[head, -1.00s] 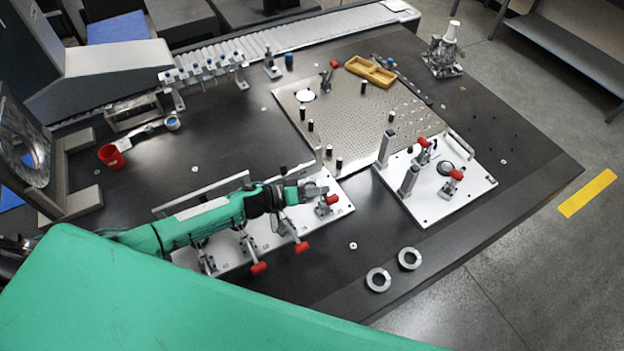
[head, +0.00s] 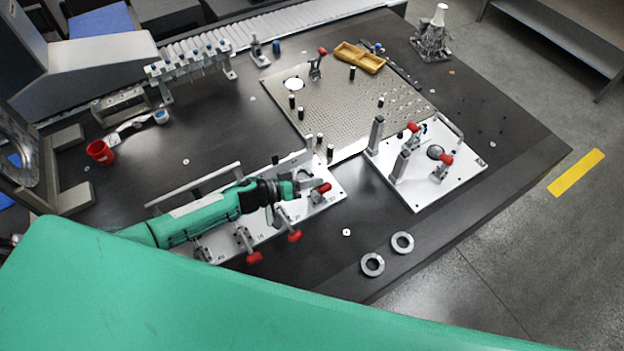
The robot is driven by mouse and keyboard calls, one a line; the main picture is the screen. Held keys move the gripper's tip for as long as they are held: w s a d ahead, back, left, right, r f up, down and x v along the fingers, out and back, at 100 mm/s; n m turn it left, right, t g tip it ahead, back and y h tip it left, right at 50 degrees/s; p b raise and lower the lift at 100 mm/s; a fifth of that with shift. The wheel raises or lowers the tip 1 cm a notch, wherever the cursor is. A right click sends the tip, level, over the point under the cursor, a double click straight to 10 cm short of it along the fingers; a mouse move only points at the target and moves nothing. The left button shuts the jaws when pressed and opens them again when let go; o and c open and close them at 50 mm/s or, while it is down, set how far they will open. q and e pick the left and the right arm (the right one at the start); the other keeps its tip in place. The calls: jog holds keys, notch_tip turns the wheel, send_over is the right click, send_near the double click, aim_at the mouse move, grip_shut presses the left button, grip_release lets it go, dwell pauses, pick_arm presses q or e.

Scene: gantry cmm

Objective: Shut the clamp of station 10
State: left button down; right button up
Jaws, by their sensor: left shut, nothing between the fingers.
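The long white station plate (head: 232,259) lies at the front middle of the dark table, with small numbers along its front edge. The clamp of station 10 seems to be the one at the plate's right end, with a red handle (head: 323,187). Its handle lies over the plate, slanting slightly up to the right. My left gripper (head: 309,181) is shut and empty, just left of and behind this handle. I cannot tell whether they touch. Two other clamps have red handles (head: 254,258) (head: 294,236) that stick out past the plate's front edge. My right gripper is out of view.
A second white plate (head: 425,195) with red-handled clamps and grey posts stands to the right. A perforated plate (head: 350,105) lies behind. Two metal rings (head: 372,264) (head: 402,242) lie near the front edge. A rail (head: 195,186) runs behind the station plate.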

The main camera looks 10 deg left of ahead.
pick_arm(q)
jog(key=shift+s+d+m+p, duration=0.55)
jog(key=shift+s+d+m, duration=0.05)
jog(key=s+d+f+m+t+y+b, duration=0.1)
jog(key=s+d+f+m+y, duration=0.1)
jog(key=s+d+f+m, duration=0.3)
jog(key=shift+f, duration=0.6)
jog(key=shift+s+f, duration=0.15)
dwell(0.3)
jog(key=shift+d, duration=0.1)
